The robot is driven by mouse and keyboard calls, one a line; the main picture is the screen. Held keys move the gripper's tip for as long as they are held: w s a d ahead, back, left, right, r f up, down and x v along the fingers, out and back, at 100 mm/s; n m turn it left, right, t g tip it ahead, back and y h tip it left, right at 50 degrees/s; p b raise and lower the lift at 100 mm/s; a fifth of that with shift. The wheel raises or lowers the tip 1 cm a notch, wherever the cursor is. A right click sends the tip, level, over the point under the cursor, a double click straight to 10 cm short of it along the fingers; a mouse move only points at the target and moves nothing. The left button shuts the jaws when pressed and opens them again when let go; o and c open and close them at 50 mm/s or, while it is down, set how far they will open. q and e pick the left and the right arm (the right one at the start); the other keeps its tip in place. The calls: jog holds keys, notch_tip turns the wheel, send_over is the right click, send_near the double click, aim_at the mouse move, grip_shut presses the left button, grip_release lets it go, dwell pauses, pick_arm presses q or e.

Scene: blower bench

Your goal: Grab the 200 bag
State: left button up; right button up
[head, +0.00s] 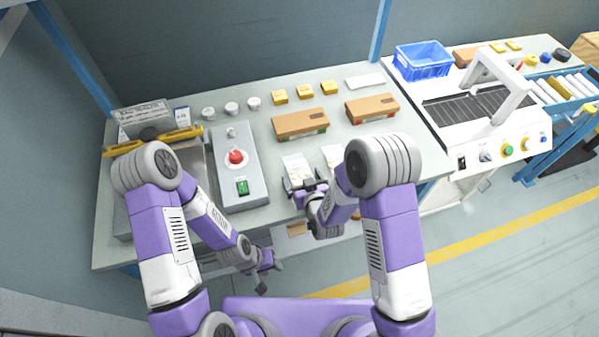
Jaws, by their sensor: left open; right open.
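Two pale bags lie near the front of the grey bench. The left bag (295,163) lies in front of the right gripper, and the right bag (331,153) is partly hidden by my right arm. Their print is too small to read, so I cannot tell which is the 200 bag. My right gripper (304,185) is open at the near end of the left bag; I cannot tell whether it touches the bag. My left gripper (269,276) is open and empty, low in front of the bench and away from the bags.
A grey control box (234,166) with a red knob and green switch stands left of the bags. Brown boxes (300,123), yellow blocks (305,92) and white round pieces (231,107) sit behind. A blue crate (423,60) and white conveyor machine (483,105) are at right.

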jog(key=c, duration=1)
